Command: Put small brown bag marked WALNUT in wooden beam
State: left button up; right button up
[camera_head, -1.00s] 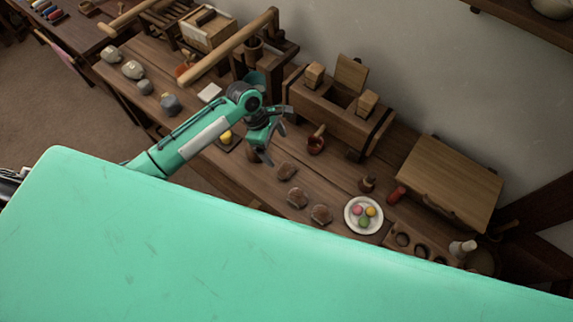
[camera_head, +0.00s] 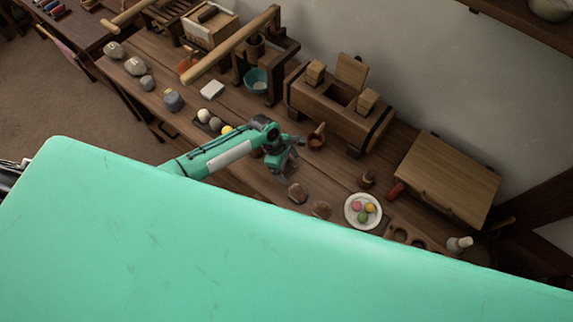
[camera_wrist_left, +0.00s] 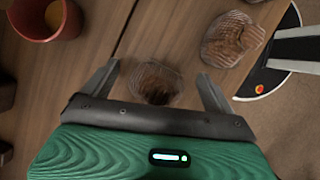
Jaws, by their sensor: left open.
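My left gripper (camera_head: 287,170) is open above the table's front part. In the left wrist view its fingers (camera_wrist_left: 158,75) stand either side of a small clear-wrapped brown bag (camera_wrist_left: 157,84), not closed on it. A second similar bag (camera_wrist_left: 230,38) lies to the right of it. In the head view two brown bags (camera_head: 297,193) (camera_head: 321,209) show right of the gripper; the arm hides whatever lies beneath it. No WALNUT marking is readable. The hollowed wooden beam (camera_head: 325,118) stands at the back against the wall, with an opening, an upright lid and small wooden blocks on top.
A reddish cup (camera_head: 316,141) with a wooden handle stands between gripper and beam; it also shows in the wrist view (camera_wrist_left: 45,18). A white plate (camera_head: 352,221) with coloured balls is to the right. A wooden desk box (camera_head: 450,180) stands at the far right.

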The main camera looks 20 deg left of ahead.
pick_arm(q)
jog(key=c, duration=1.2)
jog(key=shift+r, duration=0.15)
notch_tip(320, 180, up, 20)
jog(key=b, duration=0.2)
notch_tip(320, 180, up, 6)
jog(key=m+g+y, duration=0.1)
jog(key=m+g, duration=0.2)
jog(key=m, duration=0.6)
send_over(288, 162)
jog(key=shift+s+d+f, duration=0.2)
jog(key=shift+s, duration=0.25)
jog(key=s+a+r+m+y, duration=0.1)
jog(key=a+m, duration=0.1)
jog(key=m, duration=0.1)
jog(key=s+a+r+m+g+y, duration=0.1)
jog(key=a+r+m, duration=0.1)
jog(key=a, duration=0.1)
jog(key=s+a+r+m+y, duration=0.1)
jog(key=a+m, duration=0.1)
jog(key=m, duration=0.1)
jog(key=shift+s+a+r+m, duration=0.25)
jog(key=shift+a+r+m, duration=0.05)
jog(key=shift+a+r, duration=0.1)
